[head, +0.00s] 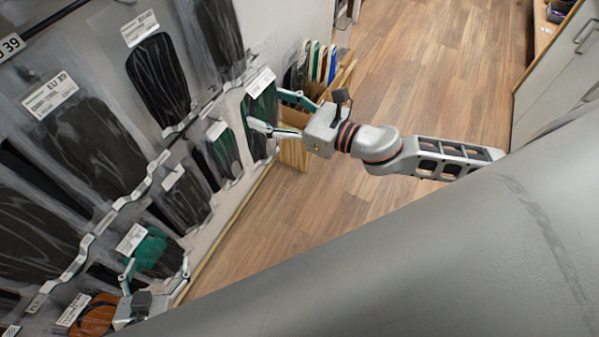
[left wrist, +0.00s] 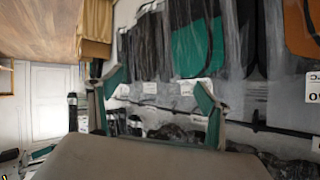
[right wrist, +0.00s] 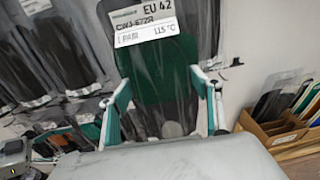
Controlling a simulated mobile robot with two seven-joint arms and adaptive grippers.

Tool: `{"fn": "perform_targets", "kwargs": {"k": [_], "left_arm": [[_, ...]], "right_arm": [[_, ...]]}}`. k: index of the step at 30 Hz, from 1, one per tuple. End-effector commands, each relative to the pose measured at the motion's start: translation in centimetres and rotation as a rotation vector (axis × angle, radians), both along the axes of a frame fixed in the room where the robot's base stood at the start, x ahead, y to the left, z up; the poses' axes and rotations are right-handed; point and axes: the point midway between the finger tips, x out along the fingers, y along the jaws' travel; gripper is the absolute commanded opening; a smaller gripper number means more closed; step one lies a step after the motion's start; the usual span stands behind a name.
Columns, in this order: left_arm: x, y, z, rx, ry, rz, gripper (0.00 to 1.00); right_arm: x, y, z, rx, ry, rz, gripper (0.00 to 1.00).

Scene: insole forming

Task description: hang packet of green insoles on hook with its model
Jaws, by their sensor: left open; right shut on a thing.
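My right gripper (head: 285,115) is shut on a packet of green insoles (head: 261,112) and holds it upright by the wall rack. In the right wrist view the packet (right wrist: 165,70) stands between the fingers (right wrist: 165,95), with a white label (right wrist: 143,22) reading EU 42 at its top. Another green packet (head: 224,150) hangs on the rack just to the left of it. My left gripper (head: 150,278) is open at the lower left, close to a hanging packet with green in it (head: 150,252). The left wrist view shows its fingers (left wrist: 160,95) apart. I cannot tell whether the held packet touches a hook.
Metal rails (head: 130,198) with hooks and white labels cross the wall, hung with several dark packets (head: 160,80). An orange-brown packet (head: 95,315) hangs low at the left. A wooden box (head: 296,150) with upright packets stands beyond my right gripper. The wooden floor is clear.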

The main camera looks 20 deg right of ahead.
Motion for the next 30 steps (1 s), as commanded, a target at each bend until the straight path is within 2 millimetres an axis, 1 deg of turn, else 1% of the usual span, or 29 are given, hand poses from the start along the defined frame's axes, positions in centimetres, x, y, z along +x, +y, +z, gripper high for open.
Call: {"fn": "perform_targets", "kwargs": {"k": [1,3,8,11,13,17,18,21,24,25,27,30], "left_arm": [[-0.2,-0.1,-1.4,0.0,0.005,-0.003,0.78],[-0.1,-0.2,-1.9,0.001,0.002,-0.007,0.78],[-0.2,-0.5,-3.0,0.001,0.001,-0.014,0.78],[-0.4,-0.7,-3.9,0.001,0.005,-0.02,0.78],[-0.6,-0.8,-4.8,0.001,0.013,-0.023,0.78],[-1.4,-1.1,-7.1,0.001,0.038,-0.032,0.78],[-1.7,-1.1,-7.8,0.001,0.047,-0.035,0.78],[-2.4,-1.3,-9.5,0.0,0.069,-0.04,0.78],[-2.9,-1.5,-10.5,-0.001,0.084,-0.044,0.78],[-2.9,-1.5,-10.6,-0.001,0.087,-0.046,0.78],[-3.0,-1.6,-10.8,-0.001,0.09,-0.048,0.78],[-3.0,-1.6,-10.9,-0.002,0.09,-0.049,0.78]], "right_arm": [[0.4,0.0,-2.6,-0.009,0.012,0.037,0.29],[0.6,0.1,-4.4,-0.012,0.021,0.087,0.29],[0.9,0.1,-8.2,-0.019,0.036,0.185,0.29],[1.0,-0.3,-10.9,-0.025,0.048,0.241,0.29],[1.1,-0.6,-13.2,-0.029,0.056,0.286,0.29],[0.9,-2.0,-18.6,-0.045,0.074,0.381,0.29],[0.7,-2.6,-20.3,-0.049,0.08,0.411,0.29],[0.3,-4.1,-24.1,-0.064,0.088,0.479,0.29],[-0.2,-5.5,-26.5,-0.075,0.087,0.529,0.29],[-0.3,-5.8,-27.0,-0.078,0.087,0.539,0.29],[-0.4,-6.4,-27.7,-0.083,0.082,0.558,0.29],[-0.4,-6.8,-28.0,-0.087,0.075,0.572,0.29]]}}
